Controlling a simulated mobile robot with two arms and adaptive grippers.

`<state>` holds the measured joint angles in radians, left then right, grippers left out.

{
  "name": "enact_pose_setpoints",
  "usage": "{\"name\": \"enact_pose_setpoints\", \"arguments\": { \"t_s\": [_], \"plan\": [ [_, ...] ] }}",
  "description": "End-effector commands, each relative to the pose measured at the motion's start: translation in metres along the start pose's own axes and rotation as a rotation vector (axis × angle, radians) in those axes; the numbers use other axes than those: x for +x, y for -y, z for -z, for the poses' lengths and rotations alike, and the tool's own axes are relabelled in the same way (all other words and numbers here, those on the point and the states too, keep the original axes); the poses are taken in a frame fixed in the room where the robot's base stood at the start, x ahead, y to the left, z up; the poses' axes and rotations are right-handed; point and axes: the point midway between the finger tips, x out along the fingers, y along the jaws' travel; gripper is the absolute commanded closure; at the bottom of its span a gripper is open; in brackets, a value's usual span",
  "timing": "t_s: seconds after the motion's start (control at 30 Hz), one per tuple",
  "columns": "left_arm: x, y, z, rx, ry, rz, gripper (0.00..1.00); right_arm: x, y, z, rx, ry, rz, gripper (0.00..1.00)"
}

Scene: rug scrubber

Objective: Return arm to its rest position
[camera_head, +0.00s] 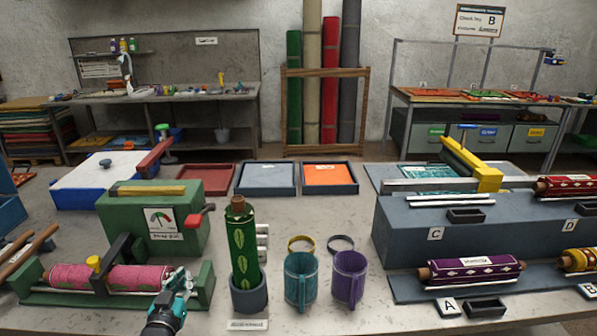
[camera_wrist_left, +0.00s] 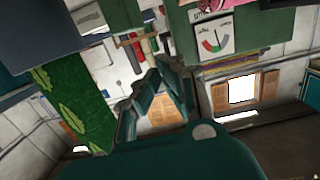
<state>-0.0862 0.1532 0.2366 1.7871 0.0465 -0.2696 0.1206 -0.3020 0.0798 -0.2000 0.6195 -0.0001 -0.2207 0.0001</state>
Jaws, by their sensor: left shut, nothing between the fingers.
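My left gripper (camera_head: 180,282) is at the lower left of the head view, teal and grey, with its fingers shut and empty. It stands beside the right end of the pink rug roll (camera_head: 85,277) in its green cradle; I cannot tell whether it touches the cradle. In the left wrist view the gripper's fingers (camera_wrist_left: 160,78) come together. The green leaf-patterned roll (camera_head: 243,250) stands upright in a grey cup to the right of my gripper. It also shows in the left wrist view (camera_wrist_left: 70,100). My right gripper is not in view.
A green gauge box (camera_head: 125,222) stands behind the pink roll. Teal (camera_head: 301,280) and purple (camera_head: 348,280) mugs stand right of the leaf roll. A grey stepped stand with rolls (camera_head: 473,270) is at the right. Trays (camera_head: 266,192) lie farther back. Bare table shows before the mugs.

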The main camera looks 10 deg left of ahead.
Motion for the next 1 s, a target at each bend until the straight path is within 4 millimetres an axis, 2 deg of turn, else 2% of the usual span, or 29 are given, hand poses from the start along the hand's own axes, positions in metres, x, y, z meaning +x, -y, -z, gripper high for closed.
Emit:
{"name": "enact_pose_setpoints", "arguments": {
  "t_s": [0.07, 0.17, 0.27, 0.3, 0.43, 0.6, 1.0],
  "plan": [
    [-0.007, -0.007, -0.009, 0.010, 0.043, -0.012, 1.00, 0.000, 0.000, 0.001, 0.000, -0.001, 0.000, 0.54],
    [-0.031, -0.028, -0.033, 0.040, 0.169, -0.045, 1.00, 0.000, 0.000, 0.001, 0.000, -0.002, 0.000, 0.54],
    [-0.076, -0.056, -0.066, 0.090, 0.365, -0.096, 1.00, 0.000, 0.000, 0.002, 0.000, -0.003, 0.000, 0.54],
    [-0.098, -0.066, -0.078, 0.111, 0.448, -0.118, 1.00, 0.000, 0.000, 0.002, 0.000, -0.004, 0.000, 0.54],
    [-0.159, -0.088, -0.104, 0.166, 0.656, -0.172, 1.00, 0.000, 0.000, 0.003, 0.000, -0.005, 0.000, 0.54],
    [-0.220, -0.102, -0.119, 0.214, 0.842, -0.221, 1.00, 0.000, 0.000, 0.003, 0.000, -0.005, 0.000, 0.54],
    [-0.331, -0.114, -0.126, 0.292, 1.148, -0.311, 1.00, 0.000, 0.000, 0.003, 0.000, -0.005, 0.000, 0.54]
  ]
}}
